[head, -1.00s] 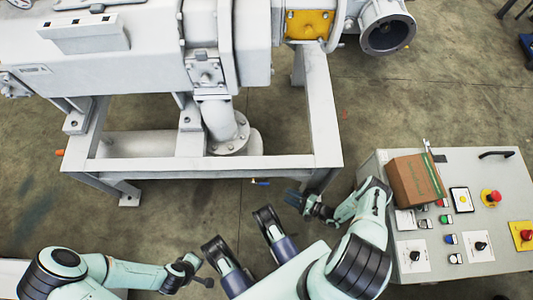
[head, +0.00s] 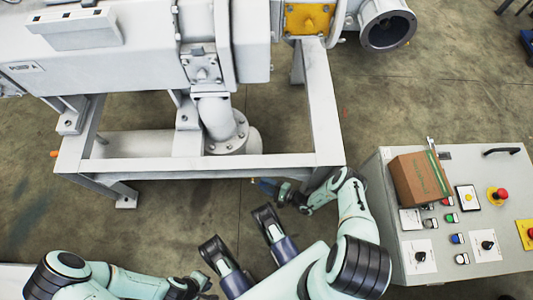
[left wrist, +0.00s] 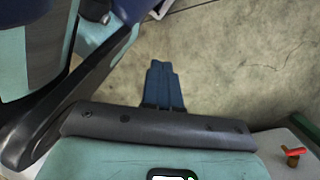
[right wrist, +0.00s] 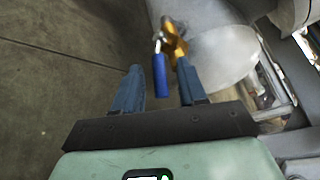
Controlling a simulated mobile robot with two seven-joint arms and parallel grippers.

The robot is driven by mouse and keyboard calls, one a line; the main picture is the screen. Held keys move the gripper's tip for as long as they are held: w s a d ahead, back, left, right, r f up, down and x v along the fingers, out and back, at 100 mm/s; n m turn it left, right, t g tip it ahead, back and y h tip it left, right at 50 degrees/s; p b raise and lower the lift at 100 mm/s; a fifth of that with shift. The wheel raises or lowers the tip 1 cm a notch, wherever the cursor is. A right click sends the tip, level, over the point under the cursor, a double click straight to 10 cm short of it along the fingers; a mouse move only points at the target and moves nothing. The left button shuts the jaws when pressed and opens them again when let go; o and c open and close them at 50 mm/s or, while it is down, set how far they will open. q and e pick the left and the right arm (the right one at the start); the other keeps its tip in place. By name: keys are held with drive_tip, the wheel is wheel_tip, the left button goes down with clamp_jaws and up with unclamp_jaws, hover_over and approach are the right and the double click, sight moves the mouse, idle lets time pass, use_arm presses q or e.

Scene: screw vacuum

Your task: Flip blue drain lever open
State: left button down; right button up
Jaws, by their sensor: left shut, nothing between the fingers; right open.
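The blue drain lever (right wrist: 160,76) shows in the right wrist view. It hangs from a brass valve (right wrist: 173,38) on a pale round pipe or tank. My right gripper (right wrist: 158,72) is open, its blue fingers on either side of the lever, which is closer to the right-hand finger; I cannot tell whether they touch. In the head view my right gripper (head: 264,186) is just below the white frame's front beam and hides the lever there. My left gripper (left wrist: 163,66) is shut and empty over bare floor in the left wrist view.
The white machine frame (head: 200,167) stands close ahead of my right gripper. A grey control panel (head: 395,262) at the right bears a cardboard box (head: 420,178), buttons and switches. A small red-handled fitting (left wrist: 293,152) shows low right in the left wrist view. Floor is free at the left.

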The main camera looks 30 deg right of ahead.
clamp_jaws()
use_arm(q)
drive_tip(key=w+d+r+t+p, duration=0.1)
drive_tip(key=w+r+t+p, duration=0.2)
drive_tip(key=w+r, duration=0.3)
drive_tip(key=w+p, duration=0.1)
drive_tip(key=w, duration=0.2)
drive_tip(key=shift+w+m+p, duration=0.15)
drive_tip(key=shift+m+p, duration=0.15)
drive_tip(key=shift+p, duration=0.1)
use_arm(e)
drive_tip(key=shift+r+n+g+h, duration=0.4)
drive_tip(key=shift+r+g, duration=0.1)
drive_tip(key=shift+g, duration=0.1)
use_arm(q)
drive_tip(key=shift+d, duration=0.1)
use_arm(e)
unclamp_jaws()
use_arm(q)
drive_tip(key=shift+r, duration=0.1)
use_arm(e)
drive_tip(key=shift+s, duration=0.1)
